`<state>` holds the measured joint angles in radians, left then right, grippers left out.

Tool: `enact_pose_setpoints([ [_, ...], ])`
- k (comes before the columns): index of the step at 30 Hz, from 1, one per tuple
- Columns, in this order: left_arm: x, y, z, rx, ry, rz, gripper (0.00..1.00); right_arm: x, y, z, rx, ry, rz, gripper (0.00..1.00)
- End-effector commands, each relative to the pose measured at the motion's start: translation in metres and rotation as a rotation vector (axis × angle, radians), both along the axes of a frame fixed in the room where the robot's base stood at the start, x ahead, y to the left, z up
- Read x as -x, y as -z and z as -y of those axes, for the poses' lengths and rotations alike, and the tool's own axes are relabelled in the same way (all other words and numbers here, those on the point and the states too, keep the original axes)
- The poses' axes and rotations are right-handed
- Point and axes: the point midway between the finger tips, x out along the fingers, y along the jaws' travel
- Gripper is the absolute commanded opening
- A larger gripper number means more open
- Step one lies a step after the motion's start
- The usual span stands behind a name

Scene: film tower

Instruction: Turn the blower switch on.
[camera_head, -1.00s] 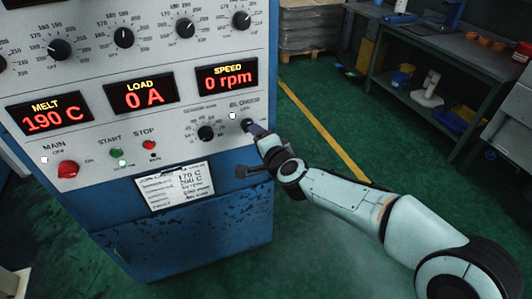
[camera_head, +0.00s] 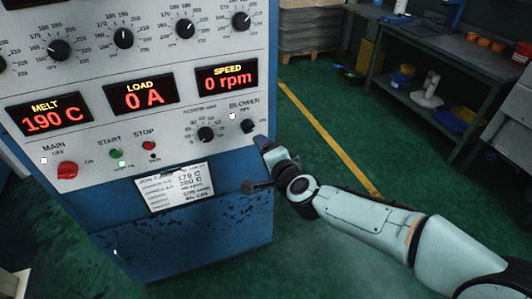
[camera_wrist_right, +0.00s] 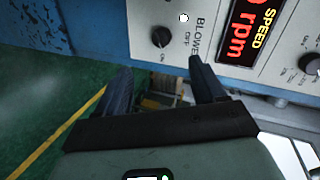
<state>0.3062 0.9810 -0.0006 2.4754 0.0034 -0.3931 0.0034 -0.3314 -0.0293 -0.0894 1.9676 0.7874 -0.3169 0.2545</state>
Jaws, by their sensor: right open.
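The blower switch (camera_head: 249,126) is a small black knob at the lower right of the control panel, with BLOWER and OFF above it. It also shows in the right wrist view (camera_wrist_right: 161,36), with OFF and ON labels beside it. Its pointer is too small to read surely. A white lamp (camera_head: 232,116) sits to its left. My right gripper (camera_head: 254,166) is open and empty, below the switch and apart from it. In the right wrist view its two dark fingers (camera_wrist_right: 160,69) are spread, with the switch beyond the tips. My left gripper is not in view.
The blue cabinet (camera_head: 190,236) carries a speed display (camera_head: 226,77) above the switch, a dark knob (camera_head: 205,134) to its left and a paper card (camera_head: 174,186) below. Green floor with a yellow line (camera_head: 325,135) lies right. A workbench (camera_head: 440,50) stands behind.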

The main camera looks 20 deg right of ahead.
Motion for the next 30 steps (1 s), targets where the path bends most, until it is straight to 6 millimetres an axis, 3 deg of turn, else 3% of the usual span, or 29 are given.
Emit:
enact_pose_setpoints([
  [5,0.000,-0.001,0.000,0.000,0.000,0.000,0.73,0.000,0.000,0.000,0.003,0.000,-0.001,0.69],
  [8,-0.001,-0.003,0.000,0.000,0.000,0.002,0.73,-0.004,0.008,0.005,0.092,0.002,0.007,0.69],
  [15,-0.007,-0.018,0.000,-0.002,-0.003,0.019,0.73,-0.030,0.046,0.020,0.783,-0.060,0.137,0.69],
  [21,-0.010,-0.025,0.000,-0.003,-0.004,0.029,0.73,-0.036,0.059,0.009,1.144,-0.123,0.284,0.69],
  [26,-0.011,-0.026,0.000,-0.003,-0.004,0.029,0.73,-0.044,0.059,0.005,1.201,-0.132,0.319,0.69],
  [30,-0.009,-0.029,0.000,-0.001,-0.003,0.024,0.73,-0.065,0.059,0.005,1.198,-0.131,0.318,0.69],
])
